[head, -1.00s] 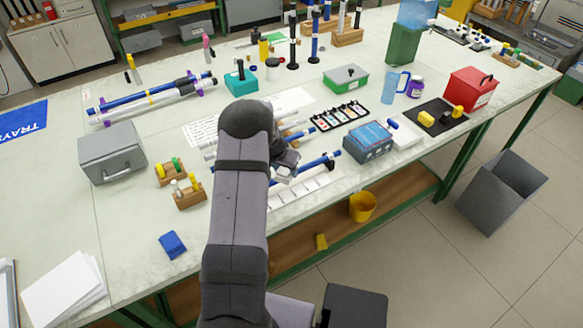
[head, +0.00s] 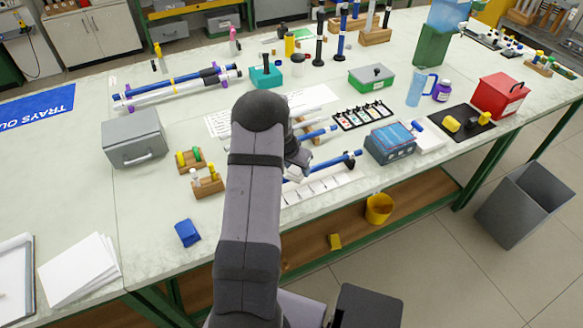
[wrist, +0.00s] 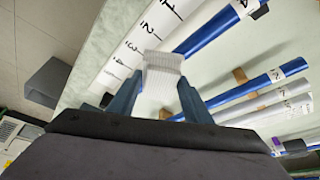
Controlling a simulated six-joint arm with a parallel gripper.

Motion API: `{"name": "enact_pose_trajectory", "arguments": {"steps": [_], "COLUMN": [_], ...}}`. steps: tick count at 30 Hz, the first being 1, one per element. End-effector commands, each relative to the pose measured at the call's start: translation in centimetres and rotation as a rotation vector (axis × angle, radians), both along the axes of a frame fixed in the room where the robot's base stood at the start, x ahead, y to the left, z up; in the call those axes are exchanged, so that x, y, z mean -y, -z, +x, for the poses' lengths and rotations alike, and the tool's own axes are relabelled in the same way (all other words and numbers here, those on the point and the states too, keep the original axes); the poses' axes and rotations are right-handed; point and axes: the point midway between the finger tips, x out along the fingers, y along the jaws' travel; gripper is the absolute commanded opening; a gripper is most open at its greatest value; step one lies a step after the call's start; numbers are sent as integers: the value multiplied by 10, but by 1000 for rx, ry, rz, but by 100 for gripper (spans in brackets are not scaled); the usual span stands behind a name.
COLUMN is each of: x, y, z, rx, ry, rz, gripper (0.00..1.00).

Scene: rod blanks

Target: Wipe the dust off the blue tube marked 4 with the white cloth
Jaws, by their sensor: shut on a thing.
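My gripper (wrist: 155,98) is shut on the white cloth (wrist: 163,72), a folded ribbed piece between its fingers. In the head view my gripper (head: 298,165) is partly hidden by my arm, over the front edge area of the bench. A blue tube (wrist: 220,26) with a white end label lies beside the cloth in the wrist view; its near end passes behind or under the cloth, and contact is unclear. It also shows in the head view (head: 332,166). A second blue tube (wrist: 245,88) lies to the right. I cannot read either tube's number, and no dust is discernible.
A white strip (wrist: 139,42) numbered 1 to 4 lies alongside the tube. A blue box (head: 390,143) stands just right of the tube's end.

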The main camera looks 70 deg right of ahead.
Motion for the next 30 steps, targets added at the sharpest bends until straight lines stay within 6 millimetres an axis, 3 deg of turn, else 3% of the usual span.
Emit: {"name": "enact_pose_trajectory", "arguments": {"steps": [30], "x": [65], "y": [3], "z": [-66], "rx": [-1], "ry": [3], "rz": [2], "gripper": [27]}}
